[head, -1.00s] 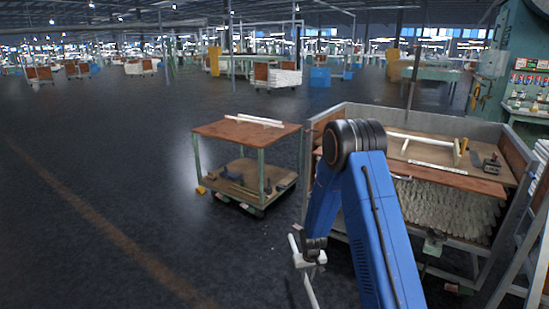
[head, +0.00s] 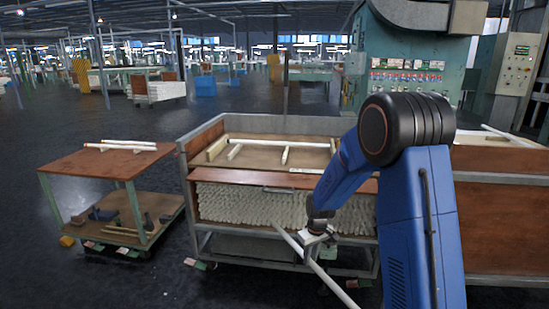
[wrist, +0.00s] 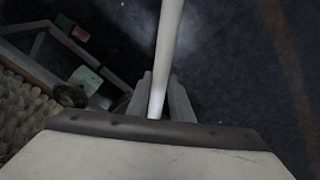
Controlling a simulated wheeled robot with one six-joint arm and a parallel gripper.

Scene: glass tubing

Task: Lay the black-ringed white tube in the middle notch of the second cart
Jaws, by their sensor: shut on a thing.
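My gripper (head: 318,236) is shut on a long white tube (head: 340,290), held slanting in front of the middle cart's lower frame. In the wrist view the tube (wrist: 168,45) runs up from between the fingers (wrist: 160,100). No black ring can be made out on it. The middle cart (head: 285,181) has a wooden front board and a bed with upright wooden pieces (head: 284,156) and a white tube (head: 280,142) lying across. Another cart (head: 505,210) stands at the right, partly behind my arm, with white tubing on top. Which is the second cart is unclear; notches are too small to tell.
A low wooden-topped trolley (head: 105,160) with white tubes (head: 122,145) stands at the left. Many white tube ends (head: 250,205) fill the middle cart below its board. A green machine (head: 405,75) stands behind. Dark floor is free at the front left.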

